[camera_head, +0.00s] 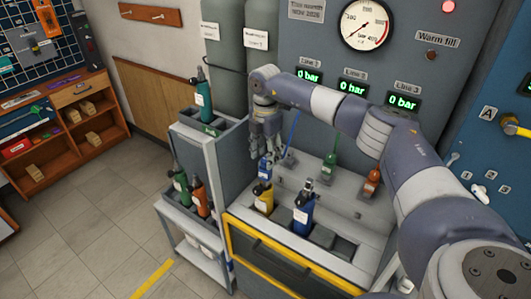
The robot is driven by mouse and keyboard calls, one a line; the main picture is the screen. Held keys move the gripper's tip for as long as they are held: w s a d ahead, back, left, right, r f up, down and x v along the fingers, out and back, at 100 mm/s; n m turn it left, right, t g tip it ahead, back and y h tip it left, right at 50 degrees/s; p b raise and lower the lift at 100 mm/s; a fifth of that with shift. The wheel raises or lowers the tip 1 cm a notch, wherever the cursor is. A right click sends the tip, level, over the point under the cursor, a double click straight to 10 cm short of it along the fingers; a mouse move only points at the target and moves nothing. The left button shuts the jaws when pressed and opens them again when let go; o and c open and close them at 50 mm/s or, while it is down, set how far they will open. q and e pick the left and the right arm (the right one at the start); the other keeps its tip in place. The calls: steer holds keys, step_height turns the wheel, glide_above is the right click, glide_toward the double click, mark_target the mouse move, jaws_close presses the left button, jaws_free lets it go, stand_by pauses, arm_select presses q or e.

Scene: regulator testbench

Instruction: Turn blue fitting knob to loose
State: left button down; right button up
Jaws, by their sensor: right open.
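My right arm reaches in from the right, across the front of the grey bench panel. Its gripper (267,145) points down and is open, just above a small blue fitting (265,169) at the back left of the bench top. A blue hose (294,127) rises beside it. The gripper partly covers the fitting's top, so its knob and how it is turned cannot be made out. I cannot tell whether the fingers touch it. My left gripper is not in view.
A yellow bottle (263,197) and a blue bottle (303,214) stand in front of the fitting. Green (329,164) and orange (372,182) fittings are to the right. A pressure gauge (366,24) is above; the three line displays read 0 bar. A bottle rack stands left.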

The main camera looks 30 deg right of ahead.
steer(key=shift+f, duration=0.6)
steer(key=c, duration=1.1)
